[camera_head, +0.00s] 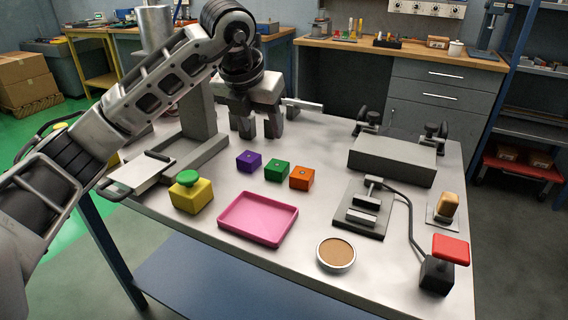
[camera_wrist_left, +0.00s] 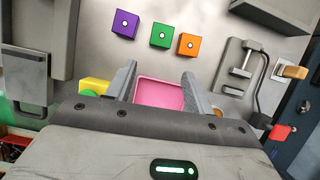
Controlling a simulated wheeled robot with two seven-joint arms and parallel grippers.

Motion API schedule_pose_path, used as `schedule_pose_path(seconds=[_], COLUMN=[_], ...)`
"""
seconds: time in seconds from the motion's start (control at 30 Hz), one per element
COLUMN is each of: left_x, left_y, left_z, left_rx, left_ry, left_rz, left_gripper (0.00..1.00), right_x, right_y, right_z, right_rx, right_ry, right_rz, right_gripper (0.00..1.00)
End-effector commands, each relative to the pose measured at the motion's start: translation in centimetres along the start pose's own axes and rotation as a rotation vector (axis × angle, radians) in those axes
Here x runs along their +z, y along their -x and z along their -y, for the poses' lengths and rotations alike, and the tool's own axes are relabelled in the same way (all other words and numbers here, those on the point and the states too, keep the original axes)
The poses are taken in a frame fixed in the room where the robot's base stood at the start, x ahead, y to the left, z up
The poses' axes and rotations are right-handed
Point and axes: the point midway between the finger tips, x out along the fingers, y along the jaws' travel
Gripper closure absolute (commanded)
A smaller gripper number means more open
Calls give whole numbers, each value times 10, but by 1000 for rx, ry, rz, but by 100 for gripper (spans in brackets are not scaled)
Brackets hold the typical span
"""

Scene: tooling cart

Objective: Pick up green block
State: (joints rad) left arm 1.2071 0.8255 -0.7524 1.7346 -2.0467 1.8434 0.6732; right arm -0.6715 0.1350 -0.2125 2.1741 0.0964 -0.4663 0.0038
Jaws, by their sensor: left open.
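The green block (camera_head: 277,170) sits on the metal cart top between a purple block (camera_head: 249,160) and an orange block (camera_head: 302,177). In the left wrist view the green block (camera_wrist_left: 161,36) lies beyond the fingertips, between the purple (camera_wrist_left: 125,22) and orange (camera_wrist_left: 188,44) blocks. My left gripper (camera_head: 258,128) is open and empty, above the cart top behind the row of blocks in the head view. In its wrist view the two fingers (camera_wrist_left: 160,88) stand apart, with the pink tray showing between them. My right gripper is not in view.
A pink tray (camera_head: 258,241) lies in front of the blocks. A yellow block with a green knob (camera_head: 190,192) stands left. A grey box (camera_head: 392,160), a clamp fixture (camera_head: 362,215), a round dish (camera_head: 336,254) and a red-topped switch (camera_head: 450,249) occupy the right.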

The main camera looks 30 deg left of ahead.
Motion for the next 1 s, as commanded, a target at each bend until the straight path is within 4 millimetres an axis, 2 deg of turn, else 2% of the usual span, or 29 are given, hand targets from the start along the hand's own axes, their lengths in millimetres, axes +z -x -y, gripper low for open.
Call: schedule_pose_path(seconds=[0.13, 0.3, 0.43, 0.63, 0.9, 1.0], left_x=[-2, -2, -1, 0, 3, 3], left_y=[-35, -69, -85, -98, -136, -143], left_z=[1, 2, 2, 2, 2, 2], left_rx=[-2, -3, -4, -5, -5, -5], left_ry=[-2, -4, -3, -5, -4, -4], left_rz=[-9, -6, -4, -4, -5, -2], left_gripper=[47, 47, 47, 47, 47, 47], right_x=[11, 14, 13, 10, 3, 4], right_y=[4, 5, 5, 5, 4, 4], right_z=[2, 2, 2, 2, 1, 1], right_rx=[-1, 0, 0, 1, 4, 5], right_ry=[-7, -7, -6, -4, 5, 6], right_rz=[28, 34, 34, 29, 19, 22], right_gripper=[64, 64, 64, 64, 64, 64])
